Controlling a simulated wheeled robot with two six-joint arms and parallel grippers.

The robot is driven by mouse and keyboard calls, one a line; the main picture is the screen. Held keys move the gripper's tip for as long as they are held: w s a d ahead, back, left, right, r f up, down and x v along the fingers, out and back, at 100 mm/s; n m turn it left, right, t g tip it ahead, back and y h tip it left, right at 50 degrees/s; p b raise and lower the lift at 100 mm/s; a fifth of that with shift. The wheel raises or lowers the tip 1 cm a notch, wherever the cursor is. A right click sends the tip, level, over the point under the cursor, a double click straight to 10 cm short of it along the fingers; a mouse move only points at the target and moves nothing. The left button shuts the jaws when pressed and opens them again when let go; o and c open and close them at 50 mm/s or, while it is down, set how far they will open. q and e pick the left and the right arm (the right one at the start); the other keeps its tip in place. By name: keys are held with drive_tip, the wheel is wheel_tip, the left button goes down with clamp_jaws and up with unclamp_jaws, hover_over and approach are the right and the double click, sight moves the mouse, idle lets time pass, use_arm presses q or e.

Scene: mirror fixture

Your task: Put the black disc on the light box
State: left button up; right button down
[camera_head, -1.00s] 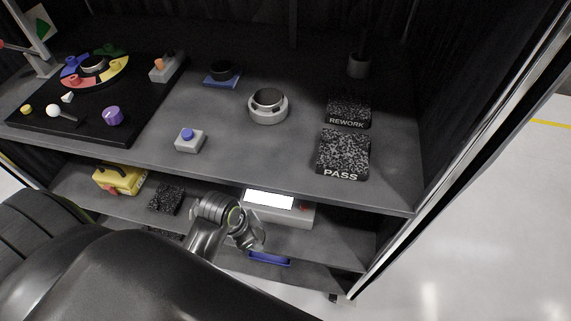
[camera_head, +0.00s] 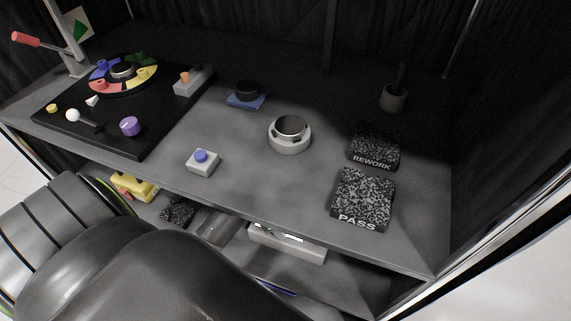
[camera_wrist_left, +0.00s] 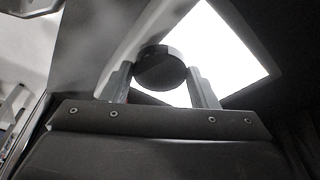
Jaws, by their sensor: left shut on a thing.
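In the left wrist view, my left gripper (camera_wrist_left: 160,82) is shut on the black disc (camera_wrist_left: 160,68), with one finger on each side of it. The left gripper and the disc cannot be made out there. My right gripper is not in view.
A grey tray (camera_head: 216,226) and yellow case (camera_head: 137,188) are left of the light box.

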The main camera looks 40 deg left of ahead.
use_arm(q)
drive_tip(key=w, duration=0.2)
drive_tip(key=shift+w+a, duration=0.3)
drive_tip(key=shift+w, duration=0.1)
drive_tip(key=w, duration=0.2)
drive_tip(key=w+a, duration=0.1)
drive_tip(key=shift+w, duration=0.35)
drive_tip(key=shift+s+f, duration=0.1)
drive_tip(key=shift+f, duration=0.65)
drive_tip(key=shift+s, duration=0.1)
drive_tip(key=shift+d, duration=0.1)
drive_tip(key=o, duration=1.1)
drive_tip(key=shift+f, duration=0.1)
